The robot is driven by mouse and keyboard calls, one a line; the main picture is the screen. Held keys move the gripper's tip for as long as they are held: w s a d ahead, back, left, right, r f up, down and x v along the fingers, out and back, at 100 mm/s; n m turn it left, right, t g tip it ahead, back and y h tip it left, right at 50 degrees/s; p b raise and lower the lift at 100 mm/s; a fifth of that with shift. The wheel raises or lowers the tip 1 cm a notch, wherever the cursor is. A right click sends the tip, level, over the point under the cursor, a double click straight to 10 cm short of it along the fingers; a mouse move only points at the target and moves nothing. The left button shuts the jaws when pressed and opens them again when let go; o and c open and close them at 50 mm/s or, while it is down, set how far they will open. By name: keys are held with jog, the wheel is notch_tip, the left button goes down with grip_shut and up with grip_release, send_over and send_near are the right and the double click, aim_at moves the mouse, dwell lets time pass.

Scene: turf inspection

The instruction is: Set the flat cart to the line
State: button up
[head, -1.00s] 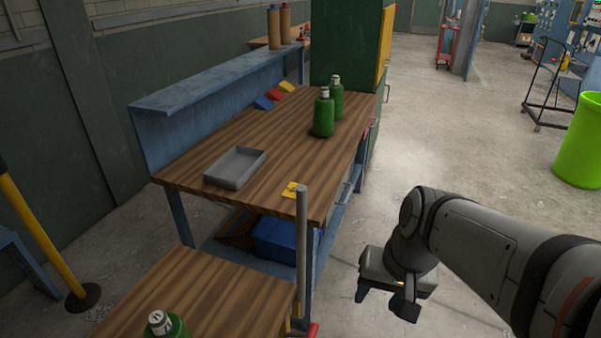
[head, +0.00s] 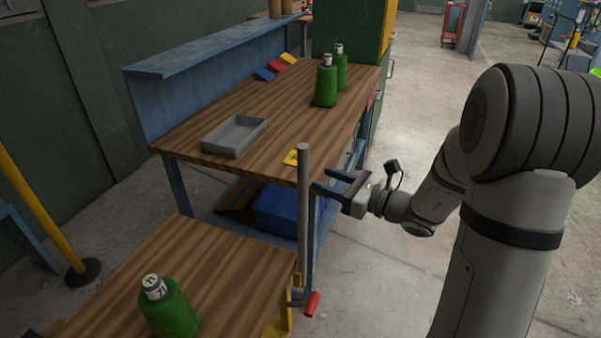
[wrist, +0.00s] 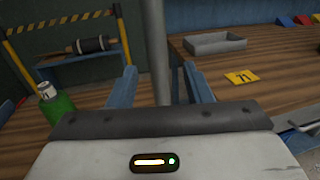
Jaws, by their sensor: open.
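The flat cart (head: 215,270) has a wooden top and stands at the front left of the head view. A grey upright post (head: 303,215) rises at its right corner. A green bottle (head: 170,310) with a white cap stands on the cart. My gripper (head: 320,180) is open and empty at post height, with its fingertips close to the post. In the wrist view the post (wrist: 156,50) shows between the two fingers; whether it touches either one I cannot tell. I cannot make out a marked line on the floor.
A workbench (head: 235,165) behind the cart holds a grey tray (head: 235,136), a yellow card (wrist: 241,77) marked 71 and two green bottles (head: 326,85). A blue box (head: 275,210) sits on its lower shelf. A yellow pole (head: 40,210) stands left.

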aim_at(303, 171)
jog(key=x, duration=0.7)
jog(key=shift+a, duration=0.2)
jog(key=shift+c, duration=0.3)
grip_shut()
